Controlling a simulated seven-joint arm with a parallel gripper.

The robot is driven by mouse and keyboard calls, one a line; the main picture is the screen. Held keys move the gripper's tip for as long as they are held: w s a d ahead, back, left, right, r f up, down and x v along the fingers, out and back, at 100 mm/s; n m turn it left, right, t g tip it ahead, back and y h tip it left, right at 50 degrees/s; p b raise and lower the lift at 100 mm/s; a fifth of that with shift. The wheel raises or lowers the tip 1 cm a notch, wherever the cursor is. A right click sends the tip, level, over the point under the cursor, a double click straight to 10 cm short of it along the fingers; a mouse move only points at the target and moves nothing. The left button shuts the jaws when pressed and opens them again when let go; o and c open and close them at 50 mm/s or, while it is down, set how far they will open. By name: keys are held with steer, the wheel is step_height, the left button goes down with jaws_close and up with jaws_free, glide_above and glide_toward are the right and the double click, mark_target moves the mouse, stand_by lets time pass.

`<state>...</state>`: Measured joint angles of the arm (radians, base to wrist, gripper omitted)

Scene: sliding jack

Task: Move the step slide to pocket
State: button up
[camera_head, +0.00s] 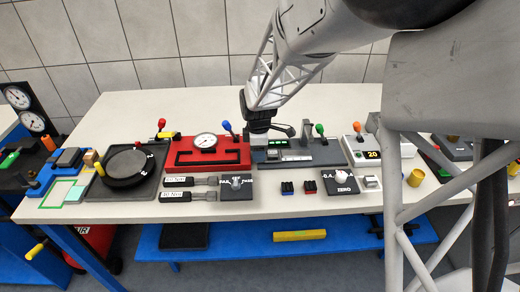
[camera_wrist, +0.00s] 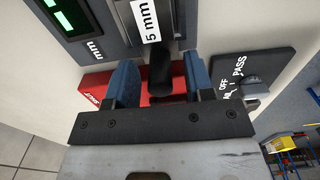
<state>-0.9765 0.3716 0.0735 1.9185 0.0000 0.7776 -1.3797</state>
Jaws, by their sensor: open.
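The grey jack panel (camera_head: 325,153) lies in the middle of the table in the head view, with a green-lit mm display (camera_wrist: 62,14) showing in the wrist view. A white "5 mm" label (camera_wrist: 149,20) sits on its metal track. A dark, rounded handle (camera_wrist: 160,70), apparently that of the step slide, stands between my blue fingers in the wrist view. My gripper (camera_wrist: 160,84) is open, one finger on each side of the handle with gaps visible. In the head view my gripper (camera_head: 262,130) is over the panel's left end and hides part of it. I cannot make out the pocket.
A red panel (camera_head: 180,157) with a round gauge (camera_head: 205,141) stands close on the left. A pass/off knob plate (camera_head: 237,190) lies in front. Small red and blue blocks (camera_head: 298,187) and a zero plate (camera_head: 343,186) are front right. Levers (camera_head: 321,130) rise behind.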

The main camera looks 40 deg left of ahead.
mark_target(295, 154)
jaws_close()
stand_by(0.3)
steer(key=w+d, duration=0.8)
steer(key=shift+w+d, duration=0.35)
jaws_free()
stand_by(0.3)
